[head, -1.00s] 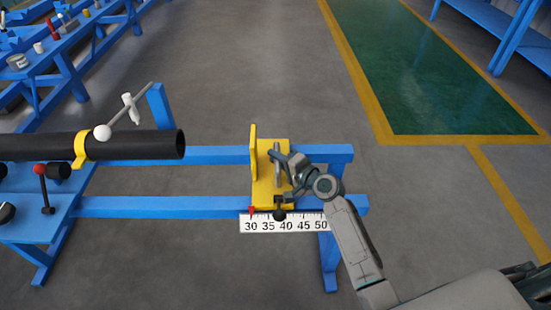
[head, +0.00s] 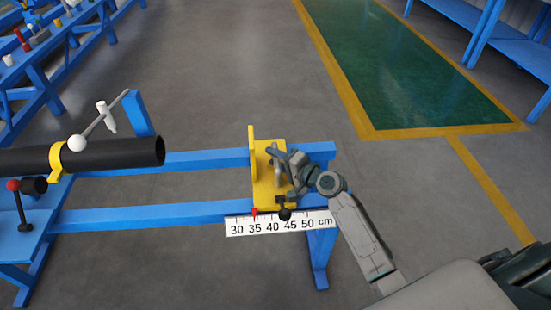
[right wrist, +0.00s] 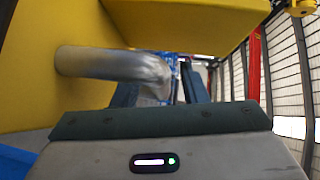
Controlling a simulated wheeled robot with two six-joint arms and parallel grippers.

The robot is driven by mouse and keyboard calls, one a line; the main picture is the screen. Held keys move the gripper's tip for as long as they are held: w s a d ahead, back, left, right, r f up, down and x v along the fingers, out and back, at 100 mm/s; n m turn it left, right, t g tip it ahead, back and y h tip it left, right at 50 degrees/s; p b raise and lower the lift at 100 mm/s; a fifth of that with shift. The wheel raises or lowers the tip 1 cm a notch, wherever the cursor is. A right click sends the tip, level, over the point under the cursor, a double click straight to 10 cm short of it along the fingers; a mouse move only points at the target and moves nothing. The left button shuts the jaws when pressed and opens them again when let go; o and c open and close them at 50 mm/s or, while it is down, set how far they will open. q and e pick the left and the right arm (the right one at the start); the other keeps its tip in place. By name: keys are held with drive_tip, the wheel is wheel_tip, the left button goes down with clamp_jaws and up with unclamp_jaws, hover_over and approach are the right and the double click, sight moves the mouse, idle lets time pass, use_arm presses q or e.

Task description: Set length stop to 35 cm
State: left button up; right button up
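The yellow length stop (head: 268,178) sits on the blue rails with an upright plate on its left side. Its red pointer (head: 254,212) stands at the 35 mark of the white scale (head: 280,223). A black-knobbed clamp lever (head: 284,213) is at its front. My right gripper (head: 284,165) is at the stop's grey metal handle (head: 274,158). In the right wrist view the handle (right wrist: 115,64) runs between the dark fingers (right wrist: 160,90), which appear closed around it. The yellow stop (right wrist: 185,22) fills the upper left there. My left gripper is not in view.
A black pipe (head: 110,155) lies to the left under a yellow clamp (head: 56,161), its open end apart from the stop plate. A red-knobbed lever (head: 20,203) stands below it. The blue rails (head: 150,214) are bare between pipe and stop.

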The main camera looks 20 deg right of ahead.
drive_tip(key=shift+v, duration=5.4)
